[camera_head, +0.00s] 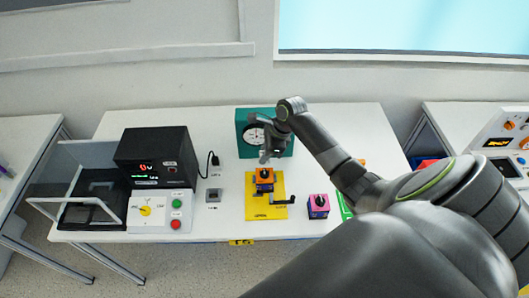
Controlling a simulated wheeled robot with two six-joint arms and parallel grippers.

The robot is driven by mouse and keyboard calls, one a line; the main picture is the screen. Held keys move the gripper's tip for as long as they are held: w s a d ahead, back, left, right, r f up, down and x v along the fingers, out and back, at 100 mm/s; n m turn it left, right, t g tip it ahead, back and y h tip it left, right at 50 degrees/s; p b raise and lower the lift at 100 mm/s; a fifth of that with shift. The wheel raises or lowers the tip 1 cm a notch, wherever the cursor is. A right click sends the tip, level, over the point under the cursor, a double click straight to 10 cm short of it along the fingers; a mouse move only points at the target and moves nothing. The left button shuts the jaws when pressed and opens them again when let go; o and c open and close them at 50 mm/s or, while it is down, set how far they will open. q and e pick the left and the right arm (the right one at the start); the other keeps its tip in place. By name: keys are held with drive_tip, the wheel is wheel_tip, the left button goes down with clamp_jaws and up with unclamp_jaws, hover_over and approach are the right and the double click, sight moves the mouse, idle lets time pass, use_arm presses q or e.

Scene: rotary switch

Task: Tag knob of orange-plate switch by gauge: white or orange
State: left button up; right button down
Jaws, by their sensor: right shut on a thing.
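The orange-plate switch (264,187) is a small dark box with an orange top, on a yellow board (264,212) at the table's middle. The gauge (256,136), a white round dial, is set in a teal block (244,117) behind it; my right arm covers part of it, and its reading is too small to make out. My right gripper (265,159) points down just above and behind the switch. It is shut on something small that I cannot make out. I cannot tell whether it touches the knob. My left gripper is out of view.
A pink-topped switch (318,206) stands to the right of the board. A black crank (281,201) lies on the board's right side. A black display box (156,157) and a white button panel (158,211) stand at left. The table's back right is clear beyond my arm.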

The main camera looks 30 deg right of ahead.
drive_tip(key=shift+s+a+f+b, duration=0.1)
drive_tip(key=shift+f+b, duration=0.25)
drive_tip(key=shift+f, duration=0.4)
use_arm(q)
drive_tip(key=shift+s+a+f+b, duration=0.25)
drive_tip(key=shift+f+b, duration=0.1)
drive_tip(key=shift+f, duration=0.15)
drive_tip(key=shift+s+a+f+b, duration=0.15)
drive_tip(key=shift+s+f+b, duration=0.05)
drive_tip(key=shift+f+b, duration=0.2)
use_arm(e)
drive_tip(key=shift+f, duration=2.1)
use_arm(q)
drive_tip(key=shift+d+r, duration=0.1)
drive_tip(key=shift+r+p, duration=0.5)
drive_tip(key=shift+p, duration=0.2)
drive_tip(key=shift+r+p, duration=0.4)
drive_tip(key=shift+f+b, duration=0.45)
use_arm(e)
drive_tip(key=shift+f, duration=0.9)
drive_tip(key=c, duration=1.2)
unclamp_jaws()
